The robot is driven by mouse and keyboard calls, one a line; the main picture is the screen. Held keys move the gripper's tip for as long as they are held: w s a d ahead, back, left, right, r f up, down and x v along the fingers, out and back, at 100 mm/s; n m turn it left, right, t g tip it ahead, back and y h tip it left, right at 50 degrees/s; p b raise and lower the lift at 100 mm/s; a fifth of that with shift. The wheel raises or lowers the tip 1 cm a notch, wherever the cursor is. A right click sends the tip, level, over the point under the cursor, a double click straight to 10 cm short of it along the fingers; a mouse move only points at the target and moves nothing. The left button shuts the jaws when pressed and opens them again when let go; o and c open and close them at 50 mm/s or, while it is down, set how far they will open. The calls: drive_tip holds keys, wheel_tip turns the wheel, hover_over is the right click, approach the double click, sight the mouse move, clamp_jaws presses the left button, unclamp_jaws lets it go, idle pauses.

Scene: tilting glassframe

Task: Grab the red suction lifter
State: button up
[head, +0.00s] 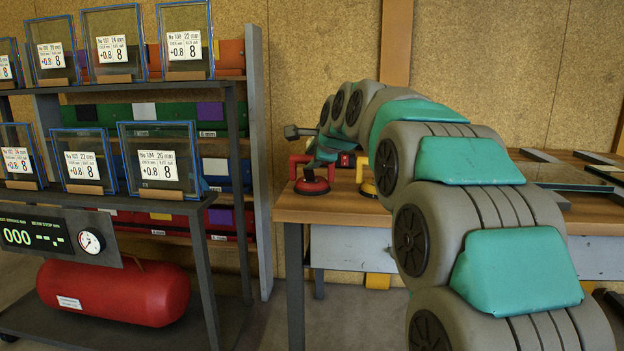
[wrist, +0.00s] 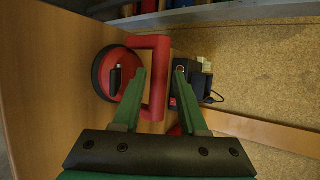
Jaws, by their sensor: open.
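The red suction lifter (head: 312,187) stands near the left end of the wooden workbench (head: 340,210) in the head view. In the wrist view its round red pad with a black rim (wrist: 105,75) lies left of my fingers, and its red handle (wrist: 161,60) reaches across. My gripper (wrist: 160,72) is open, with one green finger on each side of the handle's long bar. I cannot tell whether either finger touches it. In the head view my arm hides part of the bench and my gripper is only partly visible just above the lifter.
A yellow suction lifter (head: 368,189) sits just right of the red one. A dark box with a cable (wrist: 190,75) shows beyond my right finger in the wrist view. A rack (head: 230,200) with framed glass panes and a red tank (head: 115,292) stands at left.

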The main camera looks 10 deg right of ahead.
drive_tip(key=shift+x, duration=1.2)
clamp_jaws()
idle(0.5)
